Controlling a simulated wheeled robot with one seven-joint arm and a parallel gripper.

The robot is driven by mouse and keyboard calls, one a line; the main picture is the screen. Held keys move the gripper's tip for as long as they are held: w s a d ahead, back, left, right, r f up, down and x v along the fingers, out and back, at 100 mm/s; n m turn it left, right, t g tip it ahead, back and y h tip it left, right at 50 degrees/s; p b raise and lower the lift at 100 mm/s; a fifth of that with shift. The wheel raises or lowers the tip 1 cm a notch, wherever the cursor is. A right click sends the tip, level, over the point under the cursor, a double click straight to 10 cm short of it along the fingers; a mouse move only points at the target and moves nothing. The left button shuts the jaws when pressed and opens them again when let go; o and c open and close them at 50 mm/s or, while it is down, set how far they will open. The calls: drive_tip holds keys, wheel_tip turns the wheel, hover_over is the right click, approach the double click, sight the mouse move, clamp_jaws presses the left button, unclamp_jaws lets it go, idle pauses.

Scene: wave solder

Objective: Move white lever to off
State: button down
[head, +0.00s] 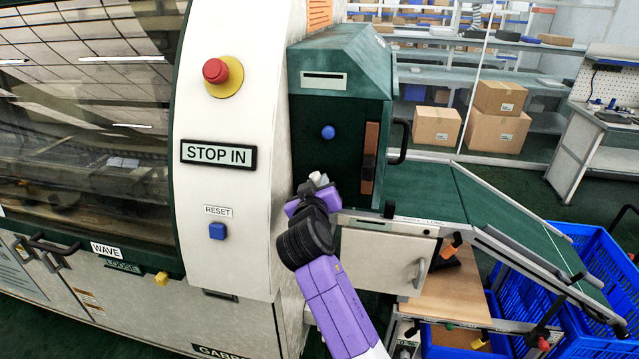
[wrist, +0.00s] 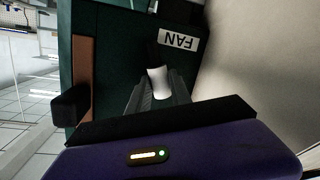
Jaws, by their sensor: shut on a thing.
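The white lever (wrist: 159,83) shows in the wrist view on the dark green panel, next to a FAN label (wrist: 179,39) that appears upside down. My gripper (wrist: 157,76) has its two grey ribbed fingers on either side of the lever and is shut on it. In the head view my gripper (head: 316,181) reaches the green housing (head: 310,115), below a round blue button (head: 328,132). The lever's base is dark and hard to make out, and no on or off marking is readable.
A black handle (head: 400,141) stands out to the right of the panel. A cream machine wall with a red stop button (head: 215,71) is close on the left. A sloping green conveyor (head: 480,205) and blue crates (head: 585,262) lie to the right.

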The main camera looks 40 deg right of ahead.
drive_tip(key=shift+a+f, duration=0.1)
idle(0.3)
drive_tip(key=c, duration=1.2)
unclamp_jaws()
drive_tip(key=shift+o, duration=0.2)
drive_tip(key=b+v, duration=0.1)
drive_tip(key=v, duration=0.6)
drive_tip(key=shift+s+a+b, duration=0.25)
drive_tip(key=shift+b, duration=0.15)
